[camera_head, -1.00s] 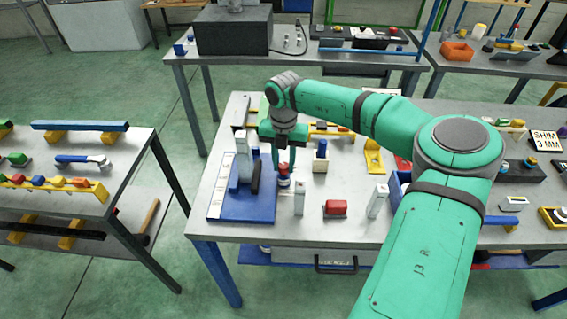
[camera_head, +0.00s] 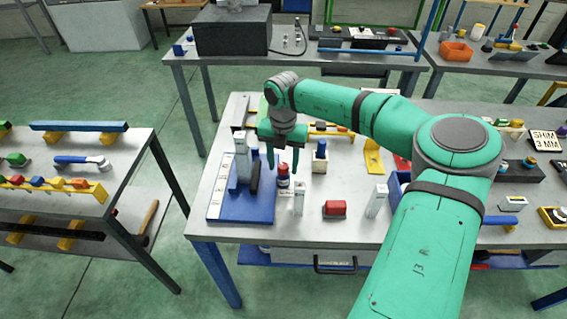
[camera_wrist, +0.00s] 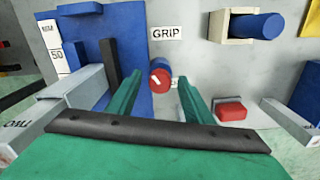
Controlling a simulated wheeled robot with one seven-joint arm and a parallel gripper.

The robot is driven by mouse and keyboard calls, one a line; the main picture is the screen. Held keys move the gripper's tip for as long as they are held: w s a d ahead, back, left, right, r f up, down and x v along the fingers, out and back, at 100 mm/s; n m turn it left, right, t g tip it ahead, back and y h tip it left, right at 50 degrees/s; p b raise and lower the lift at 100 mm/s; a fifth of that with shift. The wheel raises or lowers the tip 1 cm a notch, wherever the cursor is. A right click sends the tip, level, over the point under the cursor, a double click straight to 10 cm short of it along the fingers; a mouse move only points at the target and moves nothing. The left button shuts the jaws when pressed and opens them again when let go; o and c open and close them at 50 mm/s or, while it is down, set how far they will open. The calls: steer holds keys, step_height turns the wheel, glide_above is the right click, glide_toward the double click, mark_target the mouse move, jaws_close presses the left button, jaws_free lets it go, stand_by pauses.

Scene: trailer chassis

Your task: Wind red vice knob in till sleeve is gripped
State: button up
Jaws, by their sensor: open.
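The red vice knob (camera_head: 284,169) sits on a blue round body at the right edge of the blue vice base (camera_head: 243,208). In the wrist view the knob (camera_wrist: 160,78) has a white mark on its face. My gripper (camera_head: 283,172) is open above the vice, pointing down, with one finger on each side of the knob. In the wrist view my gripper's fingertips (camera_wrist: 159,82) flank the knob, with gaps visible. A grey upright block (camera_head: 243,160) and a dark bar (camera_head: 255,178) stand on the base. I cannot tell which part is the sleeve.
A "GRIP" label (camera_wrist: 167,34) lies beside the vice.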

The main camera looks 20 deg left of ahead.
mark_target(283, 165)
step_height(283, 165, up, 11)
stand_by(0.5)
steer(key=shift+f, duration=0.1)
stand_by(0.3)
